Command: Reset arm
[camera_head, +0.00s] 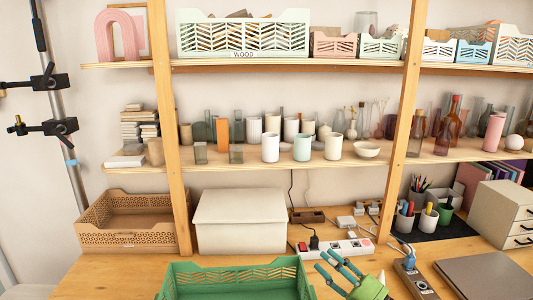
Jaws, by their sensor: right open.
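My right gripper (327,262) is at the bottom of the head view, right of centre, over the wooden desk (110,280). Its teal fingers are spread and point up and to the left, with nothing between them. It is just right of the green crate (236,264) and in front of the white power strip (336,248). I cannot tell how high it is above the desk. My left gripper is not in view.
A brown crate (128,220) and a cream lidded box (240,222) stand at the back. A laptop (487,277) lies at right, near a power socket block (415,280) and pen cups (430,217). Shelves of cups and vases (270,148) and wooden posts (403,130) rise behind.

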